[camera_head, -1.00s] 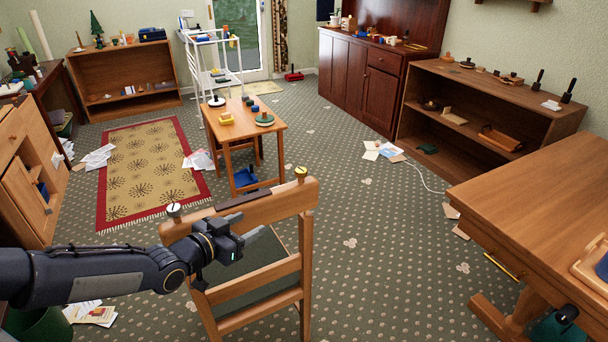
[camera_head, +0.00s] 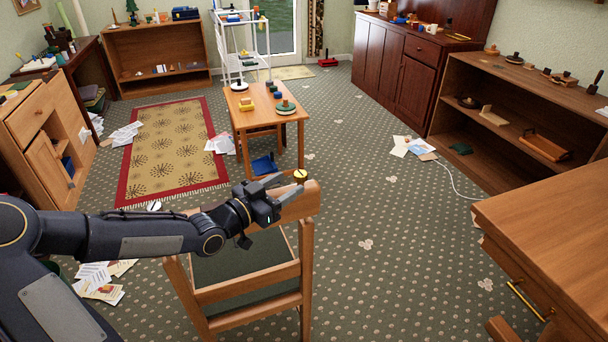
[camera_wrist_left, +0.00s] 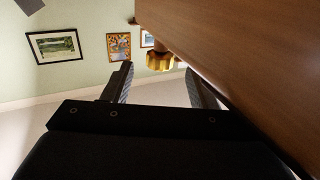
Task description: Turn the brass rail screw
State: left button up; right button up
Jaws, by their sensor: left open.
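The brass rail screw (camera_head: 300,175) is a small round gold knob at the right end of the top rail of a wooden frame (camera_head: 312,200). In the left wrist view the ridged brass screw (camera_wrist_left: 160,62) shows beyond the fingertips, close to the wood, roughly between the two fingers. My left gripper (camera_head: 281,188) is open and empty, just left of the screw, with its fingers pointing at it. A gap seems to remain between fingertips and screw. In the left wrist view the fingers (camera_wrist_left: 158,78) are spread apart. My right gripper is not in view.
A pale second knob (camera_head: 154,206) shows at the rail's left end, partly hidden by my arm. The small wooden table (camera_head: 265,118) stands behind the frame. A large desk (camera_head: 555,215) is at right. Patterned carpet (camera_head: 390,270) lies clear between frame and desk.

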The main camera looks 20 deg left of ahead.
aim_at(295, 179)
pick_arm(q)
jog(key=x, duration=0.5)
jog(key=shift+w+d, duration=0.15)
jog(key=shift+w, duration=0.1)
